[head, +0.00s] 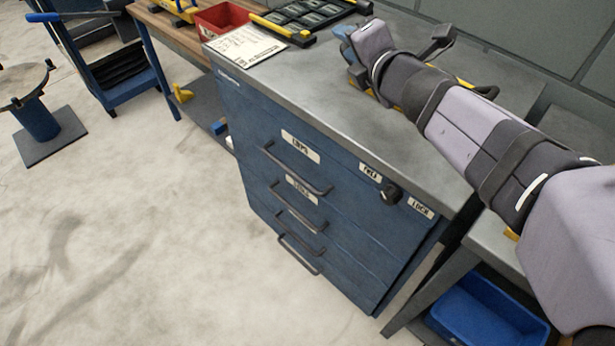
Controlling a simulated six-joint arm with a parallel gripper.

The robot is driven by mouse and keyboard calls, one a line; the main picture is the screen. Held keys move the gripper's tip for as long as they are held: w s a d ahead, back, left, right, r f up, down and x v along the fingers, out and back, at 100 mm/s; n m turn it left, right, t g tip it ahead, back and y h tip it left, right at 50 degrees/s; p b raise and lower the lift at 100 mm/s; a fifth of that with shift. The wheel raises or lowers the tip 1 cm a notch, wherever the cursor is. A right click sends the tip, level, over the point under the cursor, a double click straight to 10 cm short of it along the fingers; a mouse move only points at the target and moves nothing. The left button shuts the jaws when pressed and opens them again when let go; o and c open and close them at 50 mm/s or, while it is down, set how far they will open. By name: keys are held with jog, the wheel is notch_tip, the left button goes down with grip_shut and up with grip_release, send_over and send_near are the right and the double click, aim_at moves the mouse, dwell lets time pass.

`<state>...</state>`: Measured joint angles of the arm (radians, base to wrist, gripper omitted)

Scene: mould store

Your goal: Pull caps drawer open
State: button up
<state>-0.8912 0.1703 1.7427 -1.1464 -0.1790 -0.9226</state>
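The blue drawer cabinet (350,240) stands at the centre under a grey worktop. Its top drawer has a white label (300,146) that appears to read CAPS and a dark bar handle (295,170). This drawer looks shut, flush with the cabinet front. A dark round knob (390,193) sits at its right, between a label that seems to read FREE (370,173) and a LOCK label (420,208). Which way the knob points is unclear. My arm reaches over the worktop from the right. Its end is above the worktop, behind and above the drawer handle; my gripper's fingers cannot be made out.
Lower drawers have similar handles (299,256) and look shut. A paper sheet (245,46), a black tray (305,14) and a red bin (222,18) are at the back. A blue bin (487,318) is low at the right. The floor before the drawers is clear.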

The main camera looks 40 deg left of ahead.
jog(key=s+a+f+n+g+y+b, duration=0.2)
jog(key=s+a+f+g+b, duration=0.15)
jog(key=s+f, duration=0.6)
jog(key=s+a+f+n+g+y+b, duration=0.15)
jog(key=s+a+f+g, duration=0.45)
jog(key=s, duration=0.7)
jog(key=m+t+b, duration=0.3)
jog(key=m+t, duration=0.6)
send_near(290, 169)
jog(key=x, duration=0.2)
jog(key=shift+h, duration=0.45)
jog(key=shift+x, duration=3.9)
grip_shut()
